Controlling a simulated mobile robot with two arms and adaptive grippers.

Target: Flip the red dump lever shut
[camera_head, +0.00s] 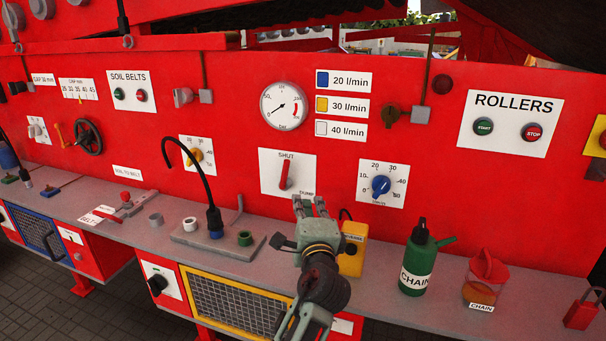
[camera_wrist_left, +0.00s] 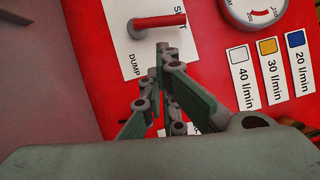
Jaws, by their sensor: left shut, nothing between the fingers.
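The red dump lever (camera_head: 286,174) is mounted on a white plate (camera_head: 269,163) on the red panel, with SHUT printed at the top and DUMP at the lower right. In the head view it stands close to upright, slightly tilted, on the plate. In the left wrist view the lever (camera_wrist_left: 160,21) lies across the plate, one end by the SHUT word, which it partly covers. My left gripper (camera_head: 310,206) is shut and empty, below and right of the plate, apart from the lever. Its fingertips (camera_wrist_left: 162,58) show below the lever in the wrist view. My right gripper is not in view.
A blue dial (camera_head: 381,186) sits right of the plate, a round gauge (camera_head: 285,106) above. A hose plug (camera_head: 215,222) stands left.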

